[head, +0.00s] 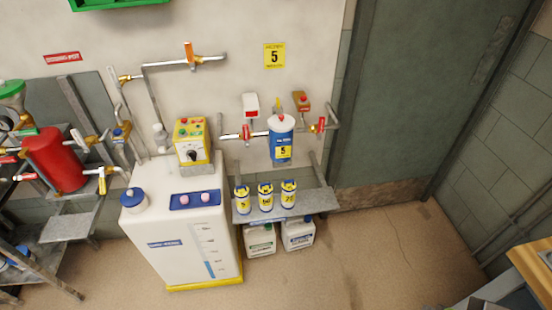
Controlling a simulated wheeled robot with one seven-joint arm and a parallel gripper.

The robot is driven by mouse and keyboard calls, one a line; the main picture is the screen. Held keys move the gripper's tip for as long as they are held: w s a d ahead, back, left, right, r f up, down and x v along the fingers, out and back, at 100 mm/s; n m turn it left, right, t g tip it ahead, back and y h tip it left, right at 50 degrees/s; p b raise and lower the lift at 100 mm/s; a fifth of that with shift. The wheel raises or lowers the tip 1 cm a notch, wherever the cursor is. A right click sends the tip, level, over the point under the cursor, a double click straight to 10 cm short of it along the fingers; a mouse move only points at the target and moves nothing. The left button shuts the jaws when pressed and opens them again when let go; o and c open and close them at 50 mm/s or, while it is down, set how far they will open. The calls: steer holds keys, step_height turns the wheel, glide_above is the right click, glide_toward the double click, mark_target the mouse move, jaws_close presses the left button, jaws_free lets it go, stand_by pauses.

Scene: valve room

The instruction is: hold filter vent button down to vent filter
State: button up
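The filter (281,146) is a blue upright canister with a white domed top and a yellow label marked 5, on the wall pipe right of centre in the head view. A small red spot (282,117) shows on its top; it may be the vent button, but it is too small to be sure. A red-handled valve (246,132) is on the pipe left of the filter, and another red-handled valve (319,126) is to its right. My gripper is not in view, and nothing is seen touching the filter.
A white tank (183,235) with a yellow control box (192,141) stands left of the filter. A grey shelf (325,200) below holds several small yellow-labelled bottles, with two jugs underneath. The floor right of it is clear. A wooden-topped surface (533,266) juts in at lower right.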

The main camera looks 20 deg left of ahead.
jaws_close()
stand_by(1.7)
